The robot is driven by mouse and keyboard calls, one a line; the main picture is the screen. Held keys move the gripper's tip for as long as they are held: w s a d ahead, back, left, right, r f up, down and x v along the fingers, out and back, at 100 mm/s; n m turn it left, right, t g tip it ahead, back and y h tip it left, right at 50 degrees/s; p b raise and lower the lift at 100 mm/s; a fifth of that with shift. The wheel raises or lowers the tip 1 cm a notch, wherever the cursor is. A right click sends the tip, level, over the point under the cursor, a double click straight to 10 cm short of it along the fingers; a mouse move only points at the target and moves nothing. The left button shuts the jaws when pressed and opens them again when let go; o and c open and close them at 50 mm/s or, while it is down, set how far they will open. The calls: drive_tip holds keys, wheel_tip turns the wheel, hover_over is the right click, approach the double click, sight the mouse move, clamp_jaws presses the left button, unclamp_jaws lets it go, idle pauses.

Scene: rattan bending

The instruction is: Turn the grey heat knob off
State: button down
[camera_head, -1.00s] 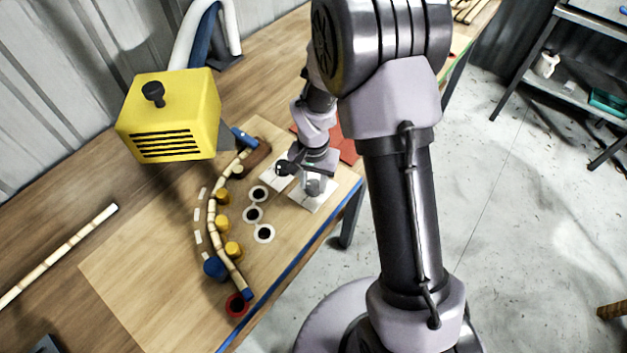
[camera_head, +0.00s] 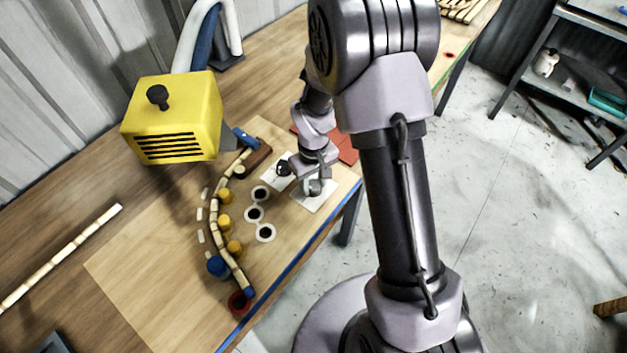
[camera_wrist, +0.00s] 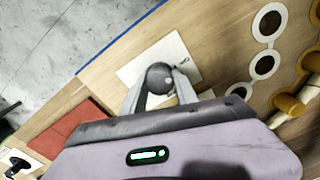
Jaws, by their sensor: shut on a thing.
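The grey heat knob (camera_wrist: 160,78) is a round grey cap on a white plate (camera_wrist: 134,70) near the table's front edge. In the wrist view my gripper (camera_wrist: 160,92) has one finger on each side of the knob, shut on it. A small dark mark shows on the plate beside the knob. In the head view my gripper (camera_head: 316,187) is low over the white plate (camera_head: 318,204), and the knob is hard to tell from the fingers there. The knob's pointer direction cannot be told.
A yellow heater box (camera_head: 172,118) stands at the back left. A curved segmented rattan strip (camera_head: 213,215) lies against yellow pegs (camera_head: 223,219) and a blue peg (camera_head: 217,265). White rings (camera_head: 254,214) lie beside my gripper. A red mat (camera_head: 345,148) is behind it.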

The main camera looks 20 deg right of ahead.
sight(313, 184)
drive_tip(key=shift+n, duration=0.7)
drive_tip(key=c, duration=0.9)
unclamp_jaws()
drive_tip(key=shift+c, duration=0.2)
drive_tip(key=shift+r, duration=0.1)
wheel_tip(313, 184, up, 17)
drive_tip(key=p, duration=0.5)
drive_tip(key=shift+r, duration=0.15)
